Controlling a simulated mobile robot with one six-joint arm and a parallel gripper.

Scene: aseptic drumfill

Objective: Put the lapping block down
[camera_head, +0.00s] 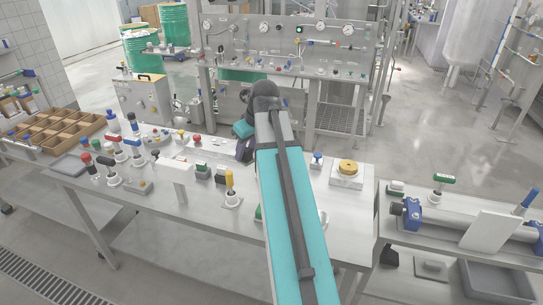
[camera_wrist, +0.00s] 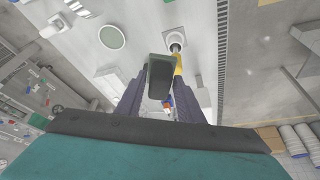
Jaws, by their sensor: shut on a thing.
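My gripper (camera_wrist: 158,88) is shut on the lapping block, a dark grey-green rectangular block (camera_wrist: 160,73) seen between its two dark fingers in the wrist view. The bench surface (camera_wrist: 145,22) shows beyond the block; the gap between them cannot be judged. In the head view my gripper (camera_head: 245,150) is over the back part of the steel bench (camera_head: 300,205), partly hidden by my arm. I cannot make out the block there.
A yellow-handled valve (camera_head: 229,182) stands on the bench; its yellow handle (camera_wrist: 178,63) shows right beside the block in the wrist view. Several red- and blue-topped fittings crowd the left. A brass disc (camera_head: 348,166) sits on a white plate at right. Some bare bench lies near the front.

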